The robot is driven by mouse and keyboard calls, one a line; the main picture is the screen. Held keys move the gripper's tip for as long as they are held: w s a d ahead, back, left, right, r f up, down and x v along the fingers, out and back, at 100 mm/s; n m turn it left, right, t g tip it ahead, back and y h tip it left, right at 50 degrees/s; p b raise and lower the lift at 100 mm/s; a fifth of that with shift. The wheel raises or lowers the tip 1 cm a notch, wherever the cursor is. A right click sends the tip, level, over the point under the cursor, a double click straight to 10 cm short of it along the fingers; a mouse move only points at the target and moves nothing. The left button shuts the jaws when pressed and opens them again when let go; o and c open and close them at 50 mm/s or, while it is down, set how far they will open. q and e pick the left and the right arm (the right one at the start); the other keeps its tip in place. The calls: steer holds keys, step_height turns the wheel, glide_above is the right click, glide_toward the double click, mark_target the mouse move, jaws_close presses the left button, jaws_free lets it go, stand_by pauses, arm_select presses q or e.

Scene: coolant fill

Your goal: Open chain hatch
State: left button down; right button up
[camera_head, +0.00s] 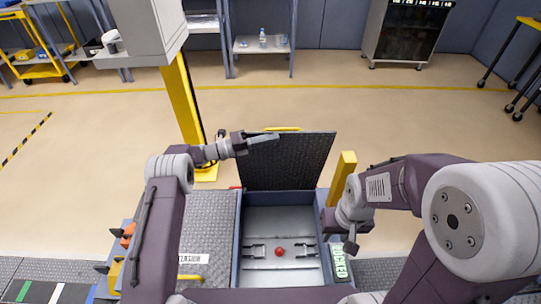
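The hatch lid (290,165), a dark chequered plate, stands raised and roughly upright behind an open grey compartment (280,220). A yellow handle (283,129) shows at the lid's top edge. A red round knob (280,252) sits inside the compartment between two metal fittings. My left gripper (262,138) is at the lid's upper left edge, overlapping it in the picture; whether it touches, and whether its fingers are apart, I cannot tell. My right gripper (350,244) hangs at the compartment's right side, above a green-lettered label (341,262); its finger gap is not clear.
A chequered cover (208,230) with a yellow handle (190,277) lies left of the compartment. A yellow post (183,100) carrying a grey box stands behind left, and a short yellow post (340,178) stands right of the lid. Open floor lies beyond.

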arm_select(q)
steer(key=shift+w+r, duration=0.2)
steer(key=shift+w, duration=0.45)
steer(key=p+v, duration=0.1)
steer(key=v, duration=0.8)
